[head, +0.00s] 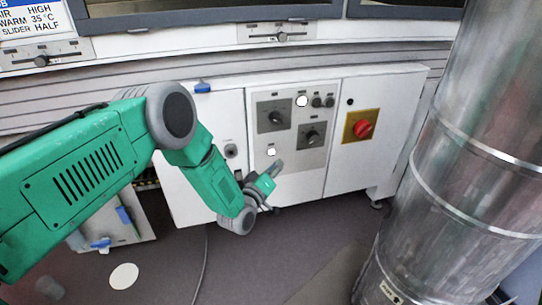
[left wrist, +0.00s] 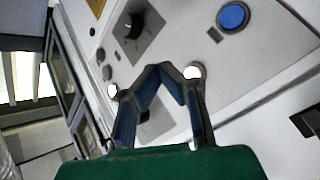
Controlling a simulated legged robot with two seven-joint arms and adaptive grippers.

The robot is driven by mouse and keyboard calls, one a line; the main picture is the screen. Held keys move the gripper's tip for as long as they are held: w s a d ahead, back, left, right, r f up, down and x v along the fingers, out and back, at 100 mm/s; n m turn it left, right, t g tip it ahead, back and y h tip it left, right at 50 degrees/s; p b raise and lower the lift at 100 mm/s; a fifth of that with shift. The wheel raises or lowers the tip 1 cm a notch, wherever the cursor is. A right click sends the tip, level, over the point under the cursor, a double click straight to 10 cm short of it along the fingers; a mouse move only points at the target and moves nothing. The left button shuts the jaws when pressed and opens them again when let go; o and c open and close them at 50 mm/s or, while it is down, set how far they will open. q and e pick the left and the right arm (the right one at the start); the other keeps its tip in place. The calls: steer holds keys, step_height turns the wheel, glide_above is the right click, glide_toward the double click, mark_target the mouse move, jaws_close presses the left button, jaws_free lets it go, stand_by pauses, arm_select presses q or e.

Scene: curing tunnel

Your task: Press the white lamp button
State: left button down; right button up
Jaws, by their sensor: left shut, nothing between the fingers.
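Two lit white round buttons show on the grey control panel of a white cabinet. The upper one (head: 302,101) is in line with two small dark knobs; the lower one (head: 271,152) sits near the panel's lower left. My left gripper (head: 274,172) is shut and empty, just below the lower button in the head view. In the left wrist view its fingertips (left wrist: 166,68) meet between the upper white button (left wrist: 112,90) and the lower one (left wrist: 193,72), which a finger partly overlaps. I cannot tell whether it touches the panel. My right gripper is not in view.
Two dark rotary knobs (head: 276,118) (head: 311,133) and a red switch (head: 363,129) on a yellow plate are close by. A blue button (left wrist: 233,16) shows in the left wrist view. A large metal duct (head: 455,150) stands at the right.

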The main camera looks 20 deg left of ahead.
mark_target(279, 149)
arm_select(q)
steer(key=w+a, duration=0.1)
steer(key=w+a+b, duration=0.1)
steer(key=w, duration=0.1)
stand_by(0.4)
steer(key=shift+b, duration=0.3)
stand_by(0.8)
steer(key=shift+w+a+f+b, duration=0.1)
steer(key=shift+w+a+b, duration=0.1)
steer(key=shift+w+b, duration=0.2)
steer(key=shift+w+a, duration=0.2)
steer(key=shift+w, duration=0.05)
stand_by(0.7)
steer(key=shift+s, duration=0.1)
steer(key=shift+s+d+p, duration=0.4)
steer(key=shift+s+d, duration=0.05)
steer(key=shift+s, duration=0.1)
